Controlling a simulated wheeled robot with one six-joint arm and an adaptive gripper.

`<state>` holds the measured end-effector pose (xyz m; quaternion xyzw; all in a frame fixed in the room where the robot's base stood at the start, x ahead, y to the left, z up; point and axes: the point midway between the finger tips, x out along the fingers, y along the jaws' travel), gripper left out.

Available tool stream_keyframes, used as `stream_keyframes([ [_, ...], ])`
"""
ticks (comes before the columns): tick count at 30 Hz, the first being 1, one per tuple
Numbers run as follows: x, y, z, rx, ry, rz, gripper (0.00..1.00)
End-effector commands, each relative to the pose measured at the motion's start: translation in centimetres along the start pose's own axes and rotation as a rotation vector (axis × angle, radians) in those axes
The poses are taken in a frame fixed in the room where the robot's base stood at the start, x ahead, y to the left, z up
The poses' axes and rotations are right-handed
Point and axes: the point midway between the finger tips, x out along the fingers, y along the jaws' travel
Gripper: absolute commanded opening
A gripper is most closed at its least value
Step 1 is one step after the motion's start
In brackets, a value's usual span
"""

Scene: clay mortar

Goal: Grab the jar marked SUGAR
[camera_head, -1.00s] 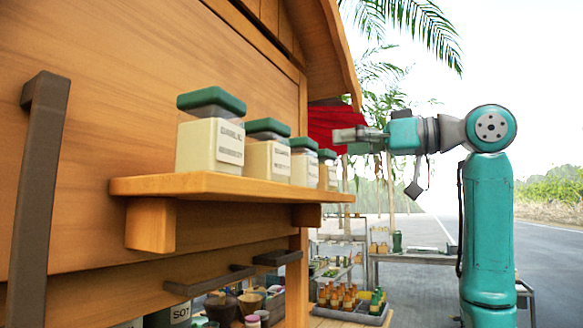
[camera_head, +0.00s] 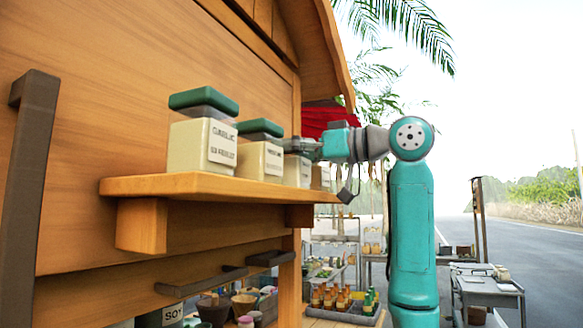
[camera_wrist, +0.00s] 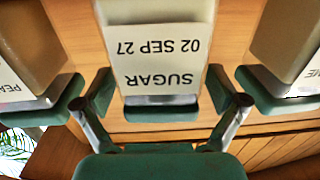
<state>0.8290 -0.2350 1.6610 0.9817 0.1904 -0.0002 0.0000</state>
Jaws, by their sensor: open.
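The jar marked SUGAR (camera_wrist: 160,65) is upside down in the wrist view, cream-filled, labelled "SUGAR 02 SEP 27" with a green lid at the bottom. My gripper (camera_wrist: 160,88) is open, one finger on each side of this jar near its lid. I cannot tell whether the fingers touch it. In the head view my gripper (camera_head: 308,148) is at the third jar (camera_head: 296,172) on the wooden shelf; its lid is hidden behind the gripper, and its label is too small to read.
A jar with a label starting "PEA" (camera_wrist: 35,50) and another jar (camera_wrist: 285,40) flank the sugar jar closely. Two nearer jars (camera_head: 203,143) (camera_head: 260,158) stand along the shelf (camera_head: 170,187). The wooden wall (camera_head: 110,110) is close behind. Open road lies at right.

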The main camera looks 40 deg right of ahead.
Motion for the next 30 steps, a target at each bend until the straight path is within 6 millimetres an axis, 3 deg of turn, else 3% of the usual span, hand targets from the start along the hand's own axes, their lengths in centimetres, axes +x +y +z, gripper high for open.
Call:
stream_keyframes([
  [4, 0.0, 0.0, 0.0, 0.000, 0.000, 0.000, 0.96],
  [13, -0.1, 0.0, 0.0, 0.000, 0.000, 0.000, 0.21],
  [23, -0.1, 0.0, -0.3, -0.001, 0.001, 0.000, 0.20],
  [30, -0.1, -0.1, -2.6, -0.002, 0.002, 0.000, 0.20],
])
